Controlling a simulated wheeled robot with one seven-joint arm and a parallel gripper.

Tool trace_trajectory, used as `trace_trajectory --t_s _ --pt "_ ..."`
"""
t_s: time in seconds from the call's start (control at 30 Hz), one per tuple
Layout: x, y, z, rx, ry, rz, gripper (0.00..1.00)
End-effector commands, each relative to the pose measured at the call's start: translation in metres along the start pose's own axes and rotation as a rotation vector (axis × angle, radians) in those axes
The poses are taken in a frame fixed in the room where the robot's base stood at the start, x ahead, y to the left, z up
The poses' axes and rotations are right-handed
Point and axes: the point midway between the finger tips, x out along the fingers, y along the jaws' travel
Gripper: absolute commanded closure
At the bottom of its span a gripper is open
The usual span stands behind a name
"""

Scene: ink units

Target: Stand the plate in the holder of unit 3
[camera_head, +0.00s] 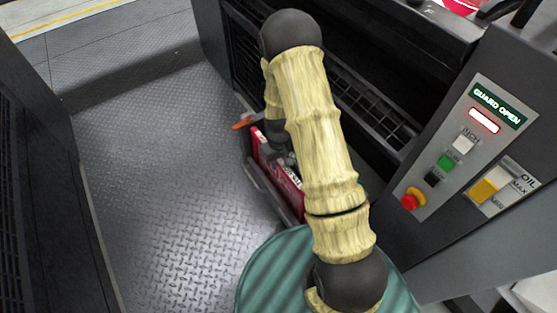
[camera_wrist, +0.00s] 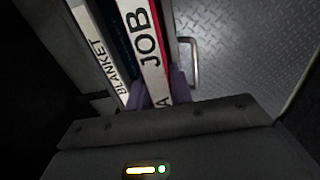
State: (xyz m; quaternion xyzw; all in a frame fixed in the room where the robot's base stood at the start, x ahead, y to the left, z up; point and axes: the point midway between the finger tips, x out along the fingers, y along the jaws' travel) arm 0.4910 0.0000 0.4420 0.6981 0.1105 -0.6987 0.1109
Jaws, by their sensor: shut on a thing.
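In the wrist view, my gripper (camera_wrist: 158,92) is shut, its two purplish fingers on either side of a narrow upright thing with a white edge marked "JOB A" (camera_wrist: 150,50). I take this to be the plate. It stands in a row beside a white strip marked "BLANKET" (camera_wrist: 97,50), with dark and blue edges between them. In the head view, my arm hides the gripper and most of a red carrier (camera_head: 283,178) low beside the machine. The holder of unit 3 cannot be made out, and no unit number is readable.
A control panel (camera_head: 470,150) at the right shows a lit "GUARD OPEN" sign (camera_head: 497,106), several buttons and a red stop knob (camera_head: 411,202). Dark machine walls stand on both sides. The tread-plate floor (camera_head: 165,170) between them is clear. An orange handle (camera_head: 243,122) sticks out by the carrier.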

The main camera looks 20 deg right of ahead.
Motion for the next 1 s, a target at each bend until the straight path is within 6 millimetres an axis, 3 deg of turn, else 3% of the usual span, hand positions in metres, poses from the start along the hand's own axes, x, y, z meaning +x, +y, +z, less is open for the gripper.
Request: trace_trajectory --t_s 0.9,0.93,1.0 --pt "0.0077 0.0000 0.0002 0.000 0.000 0.000 1.00" --pt "0.0078 0.0000 0.0002 0.000 0.000 0.000 0.74" --pt "0.0078 -0.0001 0.0002 0.000 0.000 0.000 0.61"
